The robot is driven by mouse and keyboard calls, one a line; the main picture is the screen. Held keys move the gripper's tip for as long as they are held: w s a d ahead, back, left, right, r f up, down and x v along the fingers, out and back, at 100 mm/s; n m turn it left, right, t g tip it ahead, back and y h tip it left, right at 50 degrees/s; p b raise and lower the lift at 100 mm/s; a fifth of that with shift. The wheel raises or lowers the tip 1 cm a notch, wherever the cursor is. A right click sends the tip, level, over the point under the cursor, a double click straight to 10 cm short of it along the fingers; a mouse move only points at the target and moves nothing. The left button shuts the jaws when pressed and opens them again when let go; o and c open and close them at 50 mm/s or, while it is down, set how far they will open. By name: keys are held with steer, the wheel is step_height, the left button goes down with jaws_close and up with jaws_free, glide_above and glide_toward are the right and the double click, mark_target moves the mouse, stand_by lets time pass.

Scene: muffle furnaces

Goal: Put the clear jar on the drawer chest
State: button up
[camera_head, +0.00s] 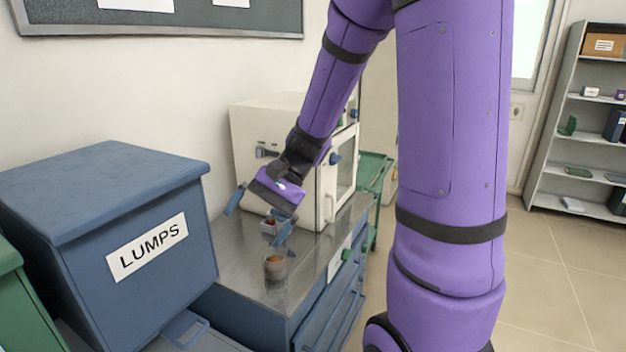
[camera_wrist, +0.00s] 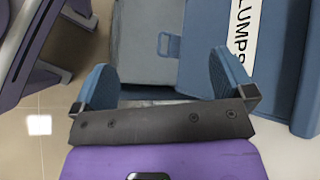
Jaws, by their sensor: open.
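A clear jar (camera_head: 275,284) with brown contents stands upright on the metal top of the blue drawer chest (camera_head: 236,265), near its front end. My gripper (camera_head: 259,216) is open above the chest top, behind the jar and apart from it. Nothing shows held between the blue fingers. The gripper also shows in the wrist view (camera_wrist: 165,82), with empty space between its fingers; the jar is not seen there.
A white furnace (camera_head: 262,140) stands at the back of the chest top. A large blue bin labelled LUMPS (camera_head: 140,285) stands close on the left, also in the wrist view (camera_wrist: 285,60). A green cart (camera_head: 374,168) is behind. Shelves (camera_head: 590,120) stand far right beyond open floor.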

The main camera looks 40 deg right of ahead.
steer(key=s+d+r+n+t+h, duration=0.1)
steer(key=s+r+n+t+h, duration=0.5)
steer(key=s+r, duration=0.6)
steer(key=s+n+h, duration=0.1)
steer(key=n+h, duration=0.1)
steer(key=h, duration=0.1)
steer(key=shift+s+d+r+n+h, duration=0.15)
steer(key=shift+s+d+n+h, duration=0.15)
steer(key=shift+d+h, duration=0.1)
